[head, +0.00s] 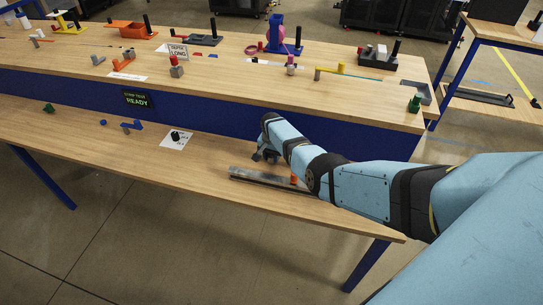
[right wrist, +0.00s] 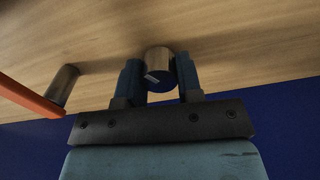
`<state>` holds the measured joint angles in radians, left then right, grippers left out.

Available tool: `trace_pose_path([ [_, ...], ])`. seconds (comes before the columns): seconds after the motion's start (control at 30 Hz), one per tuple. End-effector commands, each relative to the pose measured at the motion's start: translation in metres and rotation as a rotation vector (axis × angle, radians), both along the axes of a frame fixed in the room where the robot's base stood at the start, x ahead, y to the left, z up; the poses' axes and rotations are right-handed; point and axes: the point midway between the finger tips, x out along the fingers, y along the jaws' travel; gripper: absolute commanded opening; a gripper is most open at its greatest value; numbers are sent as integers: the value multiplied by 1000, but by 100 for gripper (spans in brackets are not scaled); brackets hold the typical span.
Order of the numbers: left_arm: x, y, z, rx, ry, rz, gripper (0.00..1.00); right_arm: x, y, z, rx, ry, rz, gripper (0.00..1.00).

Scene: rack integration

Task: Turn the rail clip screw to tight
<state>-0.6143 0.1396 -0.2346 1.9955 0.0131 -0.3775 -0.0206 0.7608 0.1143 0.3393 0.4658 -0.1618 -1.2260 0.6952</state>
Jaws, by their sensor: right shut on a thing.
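My right gripper (head: 264,157) is low over the front wooden surface in the head view, partly hidden by its own arm. In the right wrist view its two dark blue fingers (right wrist: 160,80) are shut on a short round knob (right wrist: 159,60), which I take to be the rail clip screw. The knob has a metallic side and a dark blue end with a pale mark. A grey metal rail (head: 262,179) lies just in front of the gripper in the head view. The screw is hidden there. My left gripper is not in view.
An orange bar (right wrist: 28,96) and a grey cylinder (right wrist: 64,84) are left of the fingers in the wrist view. A small orange part (head: 294,178) is by the rail. A white card (head: 177,141) with a black part lies to the left. The raised shelf (head: 210,95) behind holds several fixtures.

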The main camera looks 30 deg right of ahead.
Motion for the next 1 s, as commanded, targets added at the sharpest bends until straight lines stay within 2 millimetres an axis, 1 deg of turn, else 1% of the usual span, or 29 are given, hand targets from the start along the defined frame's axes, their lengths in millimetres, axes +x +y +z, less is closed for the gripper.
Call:
trace_pose_path([
  [1.0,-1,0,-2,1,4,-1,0,-1,-1,0,-2,0,-963,10],
])
